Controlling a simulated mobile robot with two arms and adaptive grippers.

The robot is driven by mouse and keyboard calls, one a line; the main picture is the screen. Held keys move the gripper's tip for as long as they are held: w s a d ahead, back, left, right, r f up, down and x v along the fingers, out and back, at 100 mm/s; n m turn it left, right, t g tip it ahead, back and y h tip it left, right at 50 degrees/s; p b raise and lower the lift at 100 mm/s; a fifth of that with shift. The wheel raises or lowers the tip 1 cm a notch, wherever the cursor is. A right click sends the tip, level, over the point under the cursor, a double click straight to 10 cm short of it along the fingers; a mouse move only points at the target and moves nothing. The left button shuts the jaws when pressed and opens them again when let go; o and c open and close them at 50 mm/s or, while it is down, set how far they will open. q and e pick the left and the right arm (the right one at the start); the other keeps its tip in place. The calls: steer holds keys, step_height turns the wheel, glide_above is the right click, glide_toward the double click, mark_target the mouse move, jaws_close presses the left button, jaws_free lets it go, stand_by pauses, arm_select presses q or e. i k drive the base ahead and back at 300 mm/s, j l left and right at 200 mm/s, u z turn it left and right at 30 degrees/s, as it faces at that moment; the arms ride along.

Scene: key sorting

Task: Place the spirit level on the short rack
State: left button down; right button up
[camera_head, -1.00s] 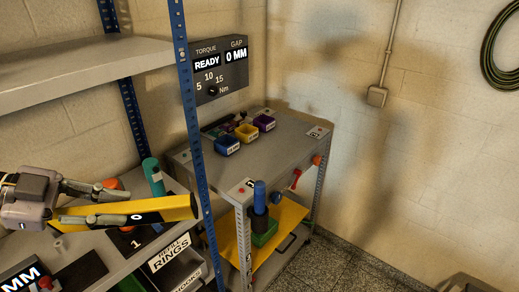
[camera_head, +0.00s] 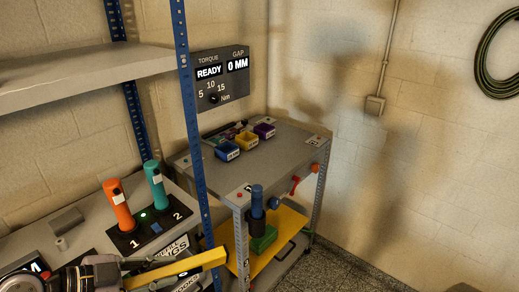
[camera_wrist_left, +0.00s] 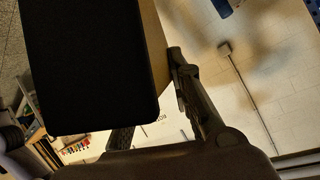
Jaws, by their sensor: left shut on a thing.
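The spirit level (camera_head: 203,261) is a long yellow bar with a dark face. It shows at the lower left of the head view, slightly tilted, its right end near the blue post. My left gripper (camera_head: 160,273) is shut on it. In the left wrist view a large dark block with a tan edge, seemingly the level (camera_wrist_left: 95,60), fills the upper left beside a gripper finger. A low grey rack (camera_head: 275,160) stands right of the blue post, with a yellow lower shelf (camera_head: 290,225). My right gripper is not in view.
Blue, yellow and purple bins (camera_head: 248,142) sit at the back of the rack top; its front is mostly clear. Orange (camera_head: 118,205) and teal (camera_head: 155,187) handles stand on the left shelf.

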mark_target(278, 160)
steer(key=i+l+u, duration=0.1)
steer(key=i+l, duration=0.5)
steer(key=l, duration=0.15)
steer(key=i+l+u, duration=0.15)
steer(key=i+l, duration=0.15)
steer(key=i+l+u, duration=0.1)
steer(key=i+l, duration=0.15)
steer(key=l, duration=0.25)
